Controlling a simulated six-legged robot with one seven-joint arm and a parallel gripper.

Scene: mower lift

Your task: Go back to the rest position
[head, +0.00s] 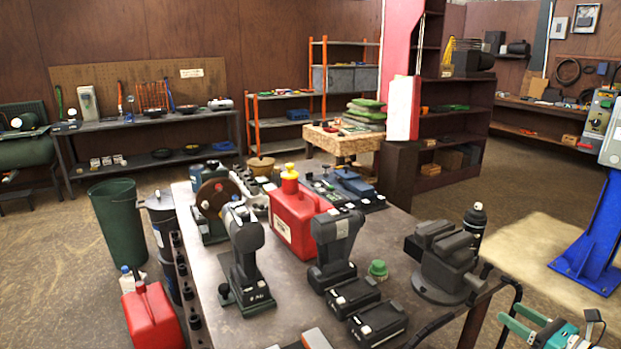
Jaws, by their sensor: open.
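My gripper and arm do not show in the head view. The task names a rest position only, and no object. A workbench (222,283) stands close in front of me. A red fuel can (292,222) with a yellow cap stands on it, between two black cordless drills, one at the left (245,255) and one at the right (335,247). Two black battery packs (365,307) lie at the bench's front. A dark vise (443,262) is at its right end.
A green bin (118,225) and a red can (152,318) stand on the floor left of the bench. A blue post (597,235) stands at the right. A teal machine (550,333) with black handles is at the bottom right. Open floor (525,172) lies beyond.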

